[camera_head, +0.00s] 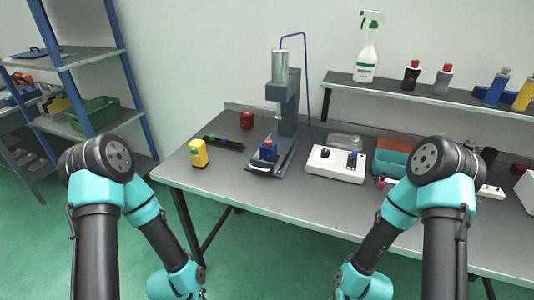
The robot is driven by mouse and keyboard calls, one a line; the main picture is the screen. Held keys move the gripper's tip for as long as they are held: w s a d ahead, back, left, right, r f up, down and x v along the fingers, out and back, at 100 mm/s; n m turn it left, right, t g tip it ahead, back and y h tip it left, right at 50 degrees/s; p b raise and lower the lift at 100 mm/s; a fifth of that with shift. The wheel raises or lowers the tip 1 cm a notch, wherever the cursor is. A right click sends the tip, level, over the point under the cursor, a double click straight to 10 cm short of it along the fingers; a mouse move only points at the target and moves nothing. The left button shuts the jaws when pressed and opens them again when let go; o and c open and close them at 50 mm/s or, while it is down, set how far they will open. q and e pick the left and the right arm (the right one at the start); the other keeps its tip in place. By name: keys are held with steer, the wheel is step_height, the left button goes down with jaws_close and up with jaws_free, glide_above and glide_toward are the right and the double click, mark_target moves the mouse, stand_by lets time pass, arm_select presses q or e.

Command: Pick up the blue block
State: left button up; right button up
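A small blue block (267,152) sits on the base of the grey bench press (284,105), under its ram, near the middle of the table. A small red part shows at the top of the block. It is too small to tell whether the red part is attached. Both my arms are folded low in front of the table's near edge, well apart from the block. Neither gripper shows; both arms run out of the bottom of the picture.
On the grey table (222,182) stand a yellow device (198,153), a dark bar (222,143), a red block (247,119), a white control box (336,164) and a teal-and-orange bin (393,157). A shelf (400,94) with bottles runs behind. The table's front left is clear.

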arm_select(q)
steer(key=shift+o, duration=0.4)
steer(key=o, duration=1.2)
